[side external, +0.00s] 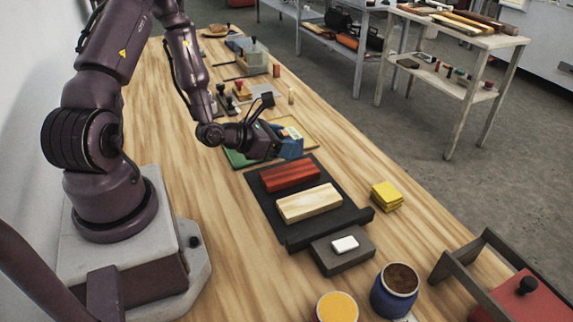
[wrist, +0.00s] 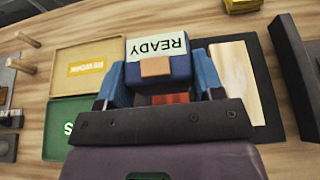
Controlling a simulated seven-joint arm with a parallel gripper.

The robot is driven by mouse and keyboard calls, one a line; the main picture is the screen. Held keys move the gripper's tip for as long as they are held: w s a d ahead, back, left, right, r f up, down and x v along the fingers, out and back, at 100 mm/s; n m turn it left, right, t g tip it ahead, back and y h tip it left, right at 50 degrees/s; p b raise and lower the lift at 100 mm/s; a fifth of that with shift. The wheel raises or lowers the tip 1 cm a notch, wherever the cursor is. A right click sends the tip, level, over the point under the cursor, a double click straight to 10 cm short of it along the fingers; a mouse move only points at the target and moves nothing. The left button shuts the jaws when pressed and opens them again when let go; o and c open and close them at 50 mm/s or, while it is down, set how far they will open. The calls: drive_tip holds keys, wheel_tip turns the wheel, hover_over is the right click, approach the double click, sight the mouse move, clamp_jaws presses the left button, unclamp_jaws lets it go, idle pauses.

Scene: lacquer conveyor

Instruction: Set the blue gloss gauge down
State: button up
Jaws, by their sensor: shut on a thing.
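The blue gauge (wrist: 183,68) is a block with a pale label reading "READY", upside down in the wrist view, and a tan square on its face. My gripper (wrist: 160,78) is shut on it, one blue finger on each side. In the side view the gauge (side external: 291,147) is at the end of my gripper (side external: 281,146), beside the dark mat's far end and over the trays' near edges. I cannot tell whether its underside touches anything. A yellow tray (wrist: 62,58) with a yellow label and a green tray (wrist: 50,140) lie left in the wrist view.
A dark mat (side external: 293,232) holds a red block (side external: 290,175) and a pale wooden block (side external: 309,202). Nearer are a grey block with a white piece (side external: 345,244) and two jars. Yellow pads (side external: 386,195) lie right. Bare wood shows left of the mat.

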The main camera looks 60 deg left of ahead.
sight(284, 174)
drive_tip(key=shift+f, duration=2.8)
drive_tip(key=shift+f, duration=0.1)
drive_tip(key=o, duration=1.1)
drive_tip(key=shift+f, duration=0.1)
